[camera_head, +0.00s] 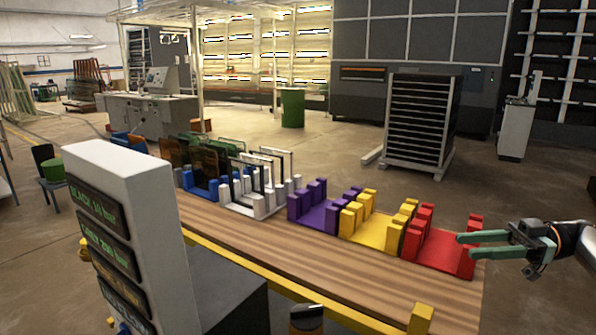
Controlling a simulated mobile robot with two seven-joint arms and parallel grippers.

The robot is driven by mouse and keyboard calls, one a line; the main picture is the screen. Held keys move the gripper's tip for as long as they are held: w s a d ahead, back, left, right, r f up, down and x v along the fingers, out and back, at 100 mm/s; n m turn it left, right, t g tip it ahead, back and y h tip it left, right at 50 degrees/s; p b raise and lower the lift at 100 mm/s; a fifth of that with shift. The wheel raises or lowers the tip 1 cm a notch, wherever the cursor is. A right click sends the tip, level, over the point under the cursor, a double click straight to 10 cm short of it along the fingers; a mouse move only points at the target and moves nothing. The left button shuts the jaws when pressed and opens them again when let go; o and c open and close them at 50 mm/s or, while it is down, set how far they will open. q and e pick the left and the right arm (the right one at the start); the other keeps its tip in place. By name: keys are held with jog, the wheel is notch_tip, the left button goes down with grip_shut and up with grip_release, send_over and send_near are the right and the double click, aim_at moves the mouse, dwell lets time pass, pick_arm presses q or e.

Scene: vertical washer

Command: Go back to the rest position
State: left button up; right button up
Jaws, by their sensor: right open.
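My right gripper (468,245) comes in from the right edge with its green fingers apart. In the picture its fingertips overlap the right side of the red rack (432,262); I cannot tell whether they touch it. Nothing shows between the fingers.
A wooden table (345,283) bears a row of racks: blue (207,191), white (252,209), purple (318,216), yellow (375,232) and red. Upright panels stand at the blue and white ones. A white display post (150,230) blocks the left foreground.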

jog(key=s+d+m+t+h, duration=0.1)
jog(key=s+d+m+t, duration=0.3)
jog(key=d, duration=1)
jog(key=w+a+f+m+t+h, duration=0.1)
jog(key=a+f+t+h, duration=0.4)
jog(key=f, duration=0.9)
jog(key=w+a+f+m+t+h, duration=0.1)
jog(key=a+f+m+t, duration=0.15)
jog(key=a+f, duration=0.8)
jog(key=s+d+f+g+h, duration=0.25)
jog(key=s+f+h, duration=0.25)
jog(key=s+f, duration=0.45)
jog(key=s+d+f+g+h, duration=0.1)
jog(key=s+d+f+h, duration=0.35)
jog(key=s, duration=0.85)
pick_arm(q)
jog(key=shift+f+b, duration=0.3)
pick_arm(e)
jog(key=a+f+m, duration=0.2)
jog(key=a+m, duration=0.2)
jog(key=a, duration=0.6)
jog(key=s+a+f+m+t+y, duration=0.1)
jog(key=a+f+m, duration=0.2)
jog(key=a, duration=0.7)
jog(key=shift+s+a+f+m, duration=0.25)
jog(key=shift+s+a+m, duration=0.05)
jog(key=shift+m, duration=0.35)
pick_arm(q)
jog(key=shift+c, duration=0.3)
